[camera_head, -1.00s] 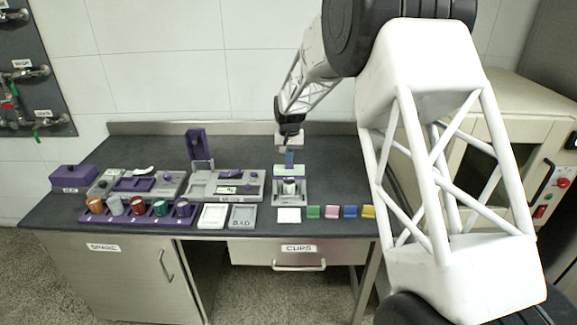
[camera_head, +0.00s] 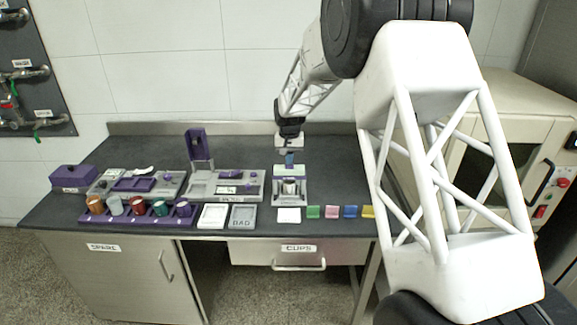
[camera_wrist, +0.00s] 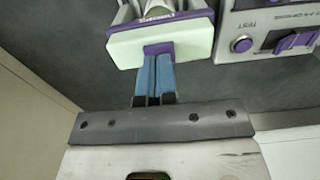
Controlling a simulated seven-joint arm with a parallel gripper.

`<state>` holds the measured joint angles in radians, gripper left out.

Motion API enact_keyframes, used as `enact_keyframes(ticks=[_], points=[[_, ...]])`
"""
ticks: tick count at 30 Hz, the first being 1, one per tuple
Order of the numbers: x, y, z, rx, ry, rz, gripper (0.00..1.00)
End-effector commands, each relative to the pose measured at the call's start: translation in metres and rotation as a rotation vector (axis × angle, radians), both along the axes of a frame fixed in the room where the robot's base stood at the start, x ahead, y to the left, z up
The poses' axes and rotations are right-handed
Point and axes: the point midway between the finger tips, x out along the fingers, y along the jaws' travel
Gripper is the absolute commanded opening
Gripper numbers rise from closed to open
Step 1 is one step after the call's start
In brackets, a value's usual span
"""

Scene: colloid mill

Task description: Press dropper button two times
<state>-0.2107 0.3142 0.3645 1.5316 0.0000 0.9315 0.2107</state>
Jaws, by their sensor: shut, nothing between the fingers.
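The dropper (camera_head: 290,172) is a grey and purple stand with a pale green top. A metal cup (camera_head: 290,187) stands in its lower part. In the wrist view its pale top block (camera_wrist: 195,45) carries a purple button (camera_wrist: 158,48). My gripper (camera_head: 289,163) is above the dropper, pointing down. Its two blue fingers (camera_wrist: 157,57) are shut together with nothing between them. Their tips are at the button and hide part of it; I cannot tell whether they touch or press it.
A grey machine (camera_head: 225,186) with a raised purple lid stands left of the dropper; its TEST button (camera_wrist: 241,44) shows in the wrist view. Coloured cups (camera_head: 137,206) stand in a purple rack at left. Several small coloured blocks (camera_head: 331,212) line the front edge at right.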

Motion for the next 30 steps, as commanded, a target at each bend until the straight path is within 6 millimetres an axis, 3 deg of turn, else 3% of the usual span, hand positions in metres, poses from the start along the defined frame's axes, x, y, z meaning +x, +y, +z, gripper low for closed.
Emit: enact_keyframes(ticks=[30], points=[[-0.0001,0.0,-0.0086,0.0,0.0,0.0,0.0]])
